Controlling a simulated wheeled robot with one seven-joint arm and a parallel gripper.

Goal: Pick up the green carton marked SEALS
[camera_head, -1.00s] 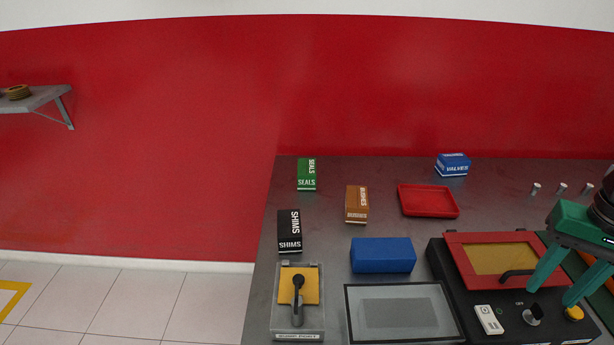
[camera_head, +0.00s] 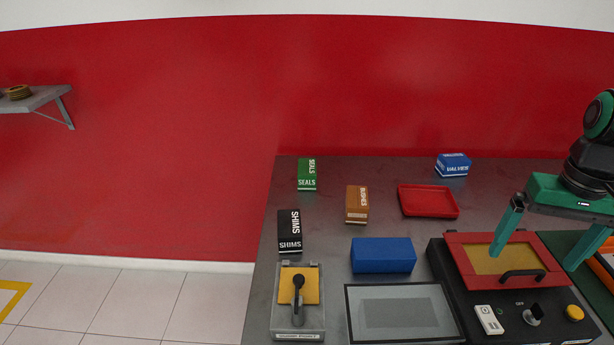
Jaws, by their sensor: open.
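The green carton marked SEALS (camera_head: 307,175) stands at the back left of the dark bench, near the red wall. It is in full view and nothing touches it. My gripper (camera_head: 518,258) is at the right, above the black device with the red-framed lid. Its two teal fingers are spread wide apart with nothing between them. It is far to the right of the green carton and nearer the front of the bench.
A black SHIMS carton (camera_head: 289,232) and an orange-brown carton (camera_head: 357,205) stand near the green one. A red tray (camera_head: 428,201), a blue VALVES carton (camera_head: 453,165), a blue block (camera_head: 383,255) and a black device (camera_head: 455,290) lie rightward. A grey shelf (camera_head: 48,97) hangs at left.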

